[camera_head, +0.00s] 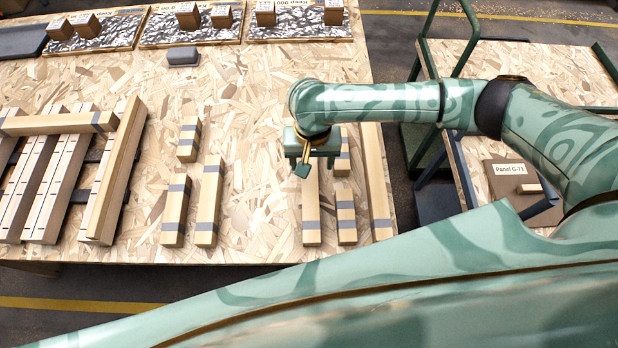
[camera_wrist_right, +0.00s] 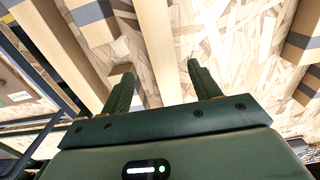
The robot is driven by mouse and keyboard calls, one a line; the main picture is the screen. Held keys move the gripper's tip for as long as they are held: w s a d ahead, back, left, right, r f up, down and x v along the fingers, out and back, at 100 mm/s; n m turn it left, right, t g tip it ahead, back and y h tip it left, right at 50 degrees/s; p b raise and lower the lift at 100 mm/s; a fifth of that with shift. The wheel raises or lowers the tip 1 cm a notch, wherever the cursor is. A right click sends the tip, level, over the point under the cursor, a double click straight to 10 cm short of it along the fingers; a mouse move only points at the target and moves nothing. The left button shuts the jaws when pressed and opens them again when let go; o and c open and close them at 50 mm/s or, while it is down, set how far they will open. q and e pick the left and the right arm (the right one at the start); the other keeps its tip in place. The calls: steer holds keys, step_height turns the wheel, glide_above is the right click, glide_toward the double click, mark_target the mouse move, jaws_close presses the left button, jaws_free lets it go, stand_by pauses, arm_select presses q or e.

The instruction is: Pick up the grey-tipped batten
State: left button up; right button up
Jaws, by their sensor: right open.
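Several wooden battens with grey bands lie on the chipboard table; I cannot tell which one is the grey-tipped batten. One banded batten (camera_head: 209,198) lies left of my right gripper (camera_head: 308,166). Another banded batten (camera_head: 346,222) lies just right of it. The left gripper is not in view.
A stack of slatted battens (camera_head: 50,195) with a crosspiece (camera_head: 62,123) fills the left. Foil-covered trays (camera_head: 190,25) with blocks line the back. A green-railed cart (camera_head: 470,62) stands on the right.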

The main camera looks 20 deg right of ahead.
mark_target(310, 175)
steer(key=shift+f, duration=0.4)
steer(key=f+b, duration=0.2)
steer(key=f, duration=0.1)
steer(key=f+b, duration=0.1)
steer(key=shift+a+f, duration=0.25)
steer(key=shift+f, duration=0.1)
steer(key=shift+r, duration=0.2)
steer(key=c, duration=1.2)
steer(key=shift+r, duration=0.1)
